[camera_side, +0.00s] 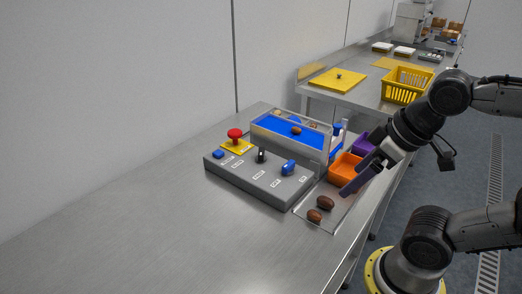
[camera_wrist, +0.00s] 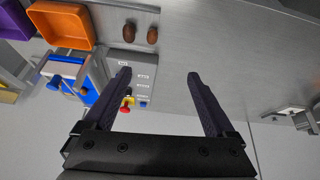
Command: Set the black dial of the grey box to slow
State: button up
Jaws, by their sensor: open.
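The grey box (camera_side: 240,178) lies on the steel table in the side view, with the black dial (camera_side: 261,156) upright near the middle of its top. White labels sit near the dial, too small to read, so I cannot tell its setting. My gripper (camera_side: 357,166) is open and empty, to the right of the box and apart from it, near the orange bin. In the wrist view my gripper (camera_wrist: 159,75) has its fingers spread. Part of the grey box (camera_wrist: 146,64) shows beside the left finger. I cannot make out the dial there.
A red button (camera_side: 235,133) on yellow and a blue knob (camera_side: 288,167) flank the dial. A blue belt (camera_side: 276,133) with clear guards stands behind. Orange (camera_side: 345,168) and purple (camera_side: 363,145) bins and brown dates (camera_side: 325,203) lie right. The table's front left is clear.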

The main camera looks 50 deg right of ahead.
jog(key=w+r+n, duration=0.4)
jog(key=w+r, duration=0.2)
jog(key=r, duration=0.3)
jog(key=w+d+r+n+g, duration=0.2)
jog(key=w+d+r, duration=0.1)
jog(key=w, duration=0.8)
jog(key=g, duration=0.3)
send_over(261, 151)
notch_tip(261, 151, down, 10)
notch_tip(261, 151, down, 14)
jog(key=shift+w+f, duration=0.1)
jog(key=shift+c, duration=0.3)
jog(key=c, duration=1.3)
